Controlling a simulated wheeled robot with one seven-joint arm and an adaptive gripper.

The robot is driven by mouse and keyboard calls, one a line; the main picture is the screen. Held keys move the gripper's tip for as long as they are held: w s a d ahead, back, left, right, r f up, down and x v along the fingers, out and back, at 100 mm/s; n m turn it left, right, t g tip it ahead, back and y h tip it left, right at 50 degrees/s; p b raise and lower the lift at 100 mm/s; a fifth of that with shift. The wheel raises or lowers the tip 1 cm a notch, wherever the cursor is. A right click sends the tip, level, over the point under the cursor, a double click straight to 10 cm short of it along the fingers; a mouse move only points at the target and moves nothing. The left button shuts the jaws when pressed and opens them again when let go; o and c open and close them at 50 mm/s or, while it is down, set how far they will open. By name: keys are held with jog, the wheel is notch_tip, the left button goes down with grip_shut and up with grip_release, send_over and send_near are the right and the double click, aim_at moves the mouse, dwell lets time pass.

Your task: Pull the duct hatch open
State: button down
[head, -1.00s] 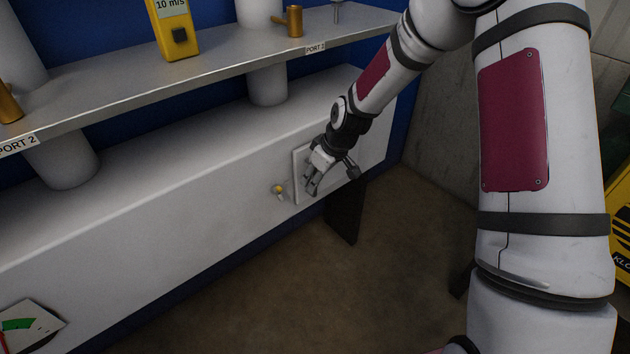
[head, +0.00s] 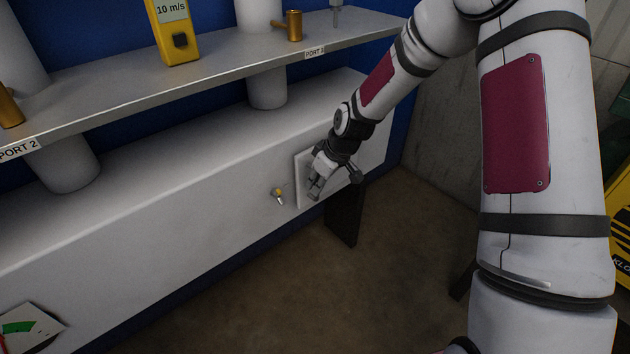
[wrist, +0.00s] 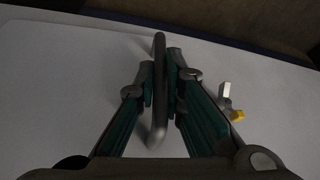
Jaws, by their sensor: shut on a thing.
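The duct hatch (head: 301,181) is a pale panel on the front face of the long white duct (head: 190,205), left of the dark support leg. My gripper (head: 314,190) is in front of it and covers much of it. In the wrist view my gripper (wrist: 160,85) is shut on the hatch handle (wrist: 158,128), a grey bar between the two finger pads. A small turn latch (head: 279,195) with a yellow tip is just left of the hatch; it also shows in the wrist view (wrist: 228,100). I cannot tell whether the hatch stands off the duct.
A grey shelf (head: 220,65) runs above the duct, carrying a yellow meter (head: 174,30) and a brass fitting (head: 293,25). White pipes (head: 267,88) pass down to the duct. The brown floor (head: 260,290) in front is clear.

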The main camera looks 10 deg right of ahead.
jog(key=s+d+n+g+y+p, duration=0.1)
jog(key=s+d+n+p, duration=0.25)
jog(key=d, duration=0.25)
jog(key=s+d+n+g+y+p, duration=0.1)
jog(key=s+d+n+g+p, duration=0.15)
jog(key=s+d+n, duration=0.35)
jog(key=w+d+n+b, duration=0.1)
jog(key=w+d+n, duration=0.1)
jog(key=d, duration=0.3)
jog(key=w+d+n+g+h+b, duration=0.1)
jog(key=w+d+n+b, duration=0.1)
jog(key=d, duration=0.4)
jog(key=w+d+n+g+b, duration=0.1)
jog(key=w+d+n+b, duration=0.1)
jog(key=d, duration=0.3)
jog(key=shift+w+d+n, duration=0.15)
jog(key=shift+w+n, duration=0.05)
jog(key=shift+n, duration=0.55)
jog(key=shift+g, duration=0.25)
jog(key=c, duration=1.7)
grip_release()
